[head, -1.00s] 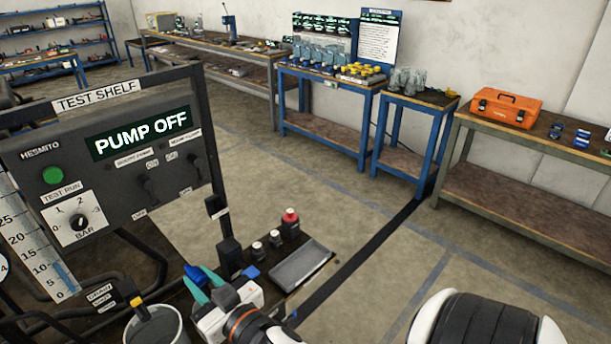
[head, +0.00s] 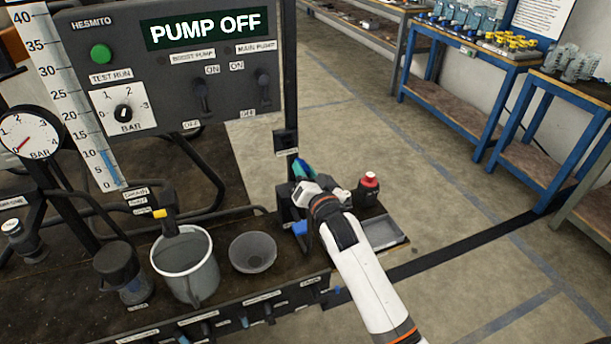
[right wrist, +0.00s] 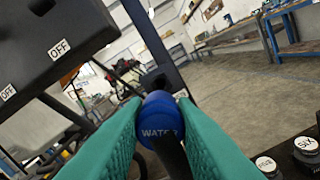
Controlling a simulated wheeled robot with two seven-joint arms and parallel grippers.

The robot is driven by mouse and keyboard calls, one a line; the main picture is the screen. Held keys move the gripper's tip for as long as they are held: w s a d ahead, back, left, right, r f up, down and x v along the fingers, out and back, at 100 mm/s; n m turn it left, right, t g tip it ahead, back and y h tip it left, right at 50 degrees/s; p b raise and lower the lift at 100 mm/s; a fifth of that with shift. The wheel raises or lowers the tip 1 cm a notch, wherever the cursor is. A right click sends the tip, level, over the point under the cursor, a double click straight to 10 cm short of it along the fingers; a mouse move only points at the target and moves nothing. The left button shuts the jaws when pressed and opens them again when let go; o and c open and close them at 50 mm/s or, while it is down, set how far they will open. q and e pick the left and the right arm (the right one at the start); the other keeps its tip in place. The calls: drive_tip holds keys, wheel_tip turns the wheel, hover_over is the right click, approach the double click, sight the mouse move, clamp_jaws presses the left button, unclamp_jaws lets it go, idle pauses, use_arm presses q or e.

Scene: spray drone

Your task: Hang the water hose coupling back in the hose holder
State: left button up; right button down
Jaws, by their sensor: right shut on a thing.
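The water hose coupling (right wrist: 158,112) is a blue round cap marked WATER, with a dark stem or hose below it. It sits between the teal fingers of my right gripper (right wrist: 160,104), which is shut on it. In the head view my right gripper (head: 302,169) is beside the right post of the test shelf, and the coupling cannot be made out clearly. A small black labelled bracket (head: 286,141) on that post, just above the gripper, may be the hose holder; its label is too small to read. My left gripper is not in view.
The test shelf panel (head: 165,70) reads PUMP OFF. A grey measuring jug (head: 187,268) and a grey bowl (head: 253,252) stand on the bench left of my right arm. A red-capped bottle (head: 368,190) and a shallow tray (head: 384,232) are close on its right.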

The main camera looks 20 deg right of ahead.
sight(298, 159)
drive_tip(key=shift+d+r+p, duration=0.1)
drive_tip(key=shift+r+p, duration=0.05)
drive_tip(key=shift+p, duration=0.3)
drive_tip(key=shift+w+b, duration=0.25)
drive_tip(key=shift+b, duration=0.05)
drive_tip(key=shift+w+b, duration=0.35)
drive_tip(key=shift+w, duration=0.9)
drive_tip(key=shift+w+b, duration=0.4)
drive_tip(key=shift+w, duration=0.75)
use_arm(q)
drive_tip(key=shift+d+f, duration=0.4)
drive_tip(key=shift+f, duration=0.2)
use_arm(e)
drive_tip(key=shift+w, duration=0.2)
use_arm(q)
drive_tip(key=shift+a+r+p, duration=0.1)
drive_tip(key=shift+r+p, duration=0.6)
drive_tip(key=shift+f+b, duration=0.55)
use_arm(e)
drive_tip(key=shift+w, duration=1.45)
